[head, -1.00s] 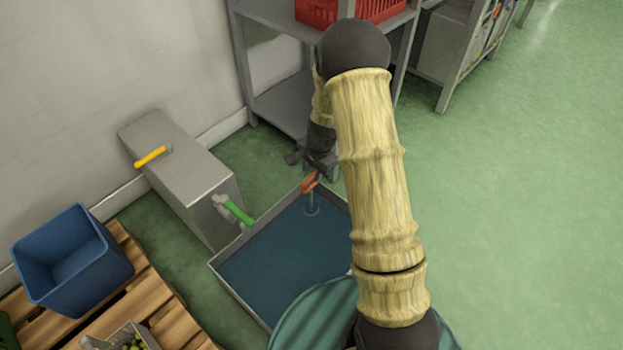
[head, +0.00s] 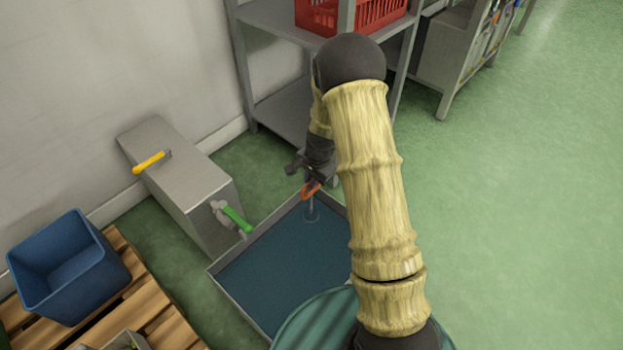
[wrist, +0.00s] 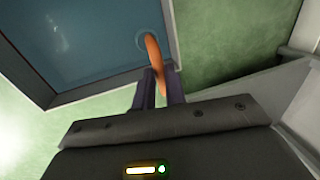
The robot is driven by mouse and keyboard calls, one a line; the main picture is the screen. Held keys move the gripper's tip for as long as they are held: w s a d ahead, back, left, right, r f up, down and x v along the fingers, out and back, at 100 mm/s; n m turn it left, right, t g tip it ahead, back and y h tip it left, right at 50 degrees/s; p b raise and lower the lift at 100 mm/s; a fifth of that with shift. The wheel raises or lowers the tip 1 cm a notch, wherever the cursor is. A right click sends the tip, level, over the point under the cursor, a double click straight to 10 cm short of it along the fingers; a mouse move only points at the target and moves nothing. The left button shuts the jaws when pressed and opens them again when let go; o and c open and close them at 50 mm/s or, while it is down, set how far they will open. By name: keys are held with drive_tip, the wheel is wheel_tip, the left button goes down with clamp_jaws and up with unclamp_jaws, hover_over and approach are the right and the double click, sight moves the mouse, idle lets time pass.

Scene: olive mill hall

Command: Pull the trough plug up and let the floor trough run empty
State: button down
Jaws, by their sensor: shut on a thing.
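The floor trough (head: 285,265) is a shallow metal tray holding dark blue liquid. The trough plug (head: 311,191) has an orange handle above a thin pale stem, near the trough's far corner. My gripper (head: 308,180) is above that corner, shut on the orange handle. In the wrist view the handle (wrist: 152,50) runs up from between my two dark fingers (wrist: 158,84). A pale ring shows around the stem at the liquid. Whether the plug's lower end sits in the drain is hidden.
A steel box (head: 185,185) with a yellow lever (head: 150,162) and a green-handled valve (head: 235,218) stands left of the trough. A blue bin (head: 70,265) sits on a wooden pallet. A shelf with a red crate (head: 385,12) stands behind. Green floor at right is clear.

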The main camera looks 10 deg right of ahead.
drive_tip(key=shift+r+p, duration=2.2)
drive_tip(key=shift+p, duration=0.1)
drive_tip(key=shift+w, duration=0.1)
drive_tip(key=c, duration=1.5)
unclamp_jaws()
drive_tip(key=shift+o, duration=0.2)
drive_tip(key=s+d+r+p, duration=0.2)
drive_tip(key=r+p, duration=0.7)
drive_tip(key=r, duration=0.8)
drive_tip(key=shift+s, duration=0.5)
